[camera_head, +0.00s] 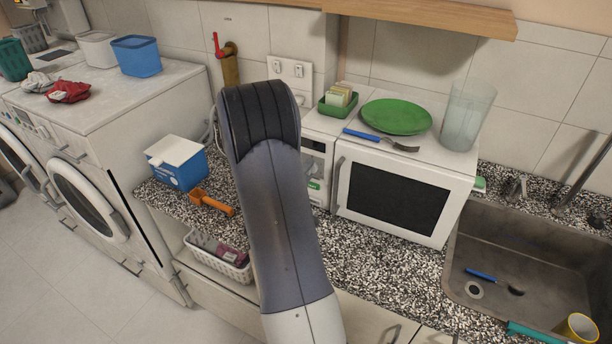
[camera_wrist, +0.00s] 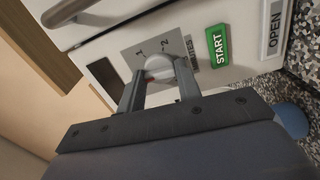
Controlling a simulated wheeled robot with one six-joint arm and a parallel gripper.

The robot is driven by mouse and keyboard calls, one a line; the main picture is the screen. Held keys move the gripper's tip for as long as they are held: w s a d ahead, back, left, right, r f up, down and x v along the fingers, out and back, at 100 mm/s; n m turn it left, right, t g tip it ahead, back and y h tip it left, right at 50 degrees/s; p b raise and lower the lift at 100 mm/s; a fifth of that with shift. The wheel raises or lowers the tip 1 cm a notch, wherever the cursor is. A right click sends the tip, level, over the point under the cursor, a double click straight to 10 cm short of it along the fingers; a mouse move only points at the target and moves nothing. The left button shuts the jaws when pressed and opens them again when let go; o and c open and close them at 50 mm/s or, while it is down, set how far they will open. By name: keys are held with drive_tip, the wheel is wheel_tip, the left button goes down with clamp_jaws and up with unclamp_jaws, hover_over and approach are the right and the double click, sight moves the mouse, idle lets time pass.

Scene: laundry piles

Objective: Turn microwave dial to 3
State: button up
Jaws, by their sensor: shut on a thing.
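The white microwave (camera_head: 345,215) stands on the speckled counter with its door shut; my arm hides part of its control panel in the head view. In the wrist view the round white dial (camera_wrist: 158,66) sits on a grey plate with the marks 1 and 2 showing. A 3 cannot be made out; a finger covers part of the printed label. My gripper (camera_wrist: 161,80) is closed around the dial, one finger on each side. Which mark the dial points to cannot be told. The gripper is hidden behind my arm in the head view.
A green START button (camera_wrist: 218,47) and an OPEN label (camera_wrist: 275,30) are beside the dial. On the microwave are a green plate (camera_head: 396,116), a fork (camera_head: 381,140) and a clear cup (camera_head: 467,115). A blue box (camera_head: 178,171) and orange scoop (camera_head: 211,203) are left; the sink (camera_head: 530,250) is right.

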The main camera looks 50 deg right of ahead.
drive_tip(key=shift+f+m+b, duration=0.15)
drive_tip(key=shift+m+b, duration=13.9)
drive_tip(key=shift+m, duration=3.45)
drive_tip(key=o, duration=1)
drive_tip(key=shift+a, duration=0.1)
